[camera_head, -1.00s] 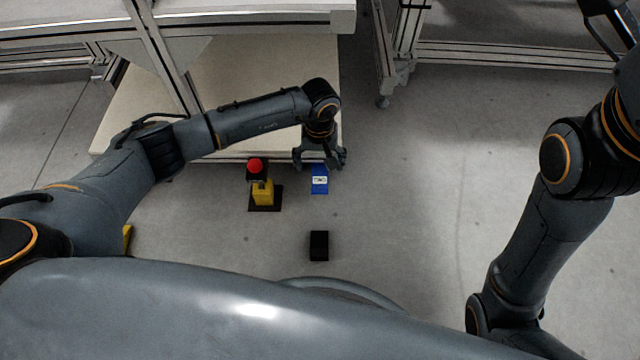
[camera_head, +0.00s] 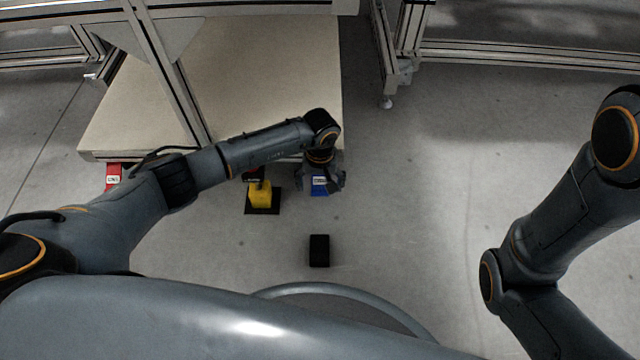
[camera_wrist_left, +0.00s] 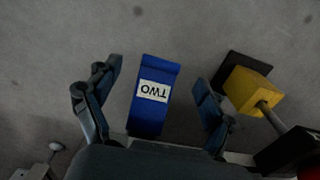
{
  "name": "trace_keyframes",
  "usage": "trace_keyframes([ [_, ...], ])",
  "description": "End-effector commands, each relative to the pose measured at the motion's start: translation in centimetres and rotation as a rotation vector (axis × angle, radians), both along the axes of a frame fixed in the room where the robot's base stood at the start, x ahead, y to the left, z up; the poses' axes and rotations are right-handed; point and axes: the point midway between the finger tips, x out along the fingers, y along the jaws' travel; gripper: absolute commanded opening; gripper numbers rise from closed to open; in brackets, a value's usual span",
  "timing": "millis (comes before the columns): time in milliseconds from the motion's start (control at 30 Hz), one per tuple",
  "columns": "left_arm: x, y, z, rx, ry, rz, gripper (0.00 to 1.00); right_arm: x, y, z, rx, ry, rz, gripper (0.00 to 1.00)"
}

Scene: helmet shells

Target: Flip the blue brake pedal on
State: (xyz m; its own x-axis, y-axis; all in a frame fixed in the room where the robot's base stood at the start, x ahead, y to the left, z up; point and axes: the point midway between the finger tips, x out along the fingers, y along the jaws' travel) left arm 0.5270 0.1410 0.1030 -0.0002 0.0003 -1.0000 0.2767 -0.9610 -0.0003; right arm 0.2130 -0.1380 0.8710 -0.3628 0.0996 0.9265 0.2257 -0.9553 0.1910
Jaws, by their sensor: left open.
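The blue brake pedal (camera_head: 320,187) is on the floor in front of the pale platform, partly hidden by my left gripper in the head view. In the left wrist view the blue pedal (camera_wrist_left: 154,96) carries a white label reading "TWO", upside down. My left gripper (camera_head: 321,184) is open above the pedal. Its two fingers (camera_wrist_left: 157,92) stand on either side of the pedal, with gaps, in the wrist view. My right arm shows at the right of the head view, but its gripper is out of view.
A black block (camera_head: 319,250) lies nearer me. A red labelled item (camera_head: 113,177) is at left. The platform (camera_head: 255,75) lies behind. Floor to the right is clear.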

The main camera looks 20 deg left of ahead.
Motion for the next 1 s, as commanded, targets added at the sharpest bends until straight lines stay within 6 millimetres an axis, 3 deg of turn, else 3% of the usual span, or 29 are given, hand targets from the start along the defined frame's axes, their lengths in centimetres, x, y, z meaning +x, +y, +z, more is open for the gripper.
trace_keyframes([
  [33,-0.01,-0.01,0.00,0.000,0.000,0.000,0.71,-0.01,0.01,0.00,0.000,0.000,0.000,0.40],
  [300,-0.01,-0.01,0.00,0.000,0.000,0.000,0.16,-0.04,0.01,0.00,0.000,-0.001,0.000,0.40],
  [400,-0.02,-0.01,-0.02,0.000,0.000,0.000,0.00,-0.04,0.01,-0.02,0.000,-0.001,0.000,0.40],
  [667,-0.03,-0.02,-0.01,0.000,0.000,0.000,0.00,-0.04,0.00,-0.01,0.000,-0.001,0.000,0.40],
  [767,-0.01,-0.02,0.00,0.000,0.000,0.000,0.17,-0.04,0.00,-0.01,0.000,-0.001,0.000,0.40],
  [1000,-0.02,0.01,-0.03,0.001,0.000,0.000,0.66,-0.03,0.00,-0.02,0.000,-0.001,0.000,0.40],
])
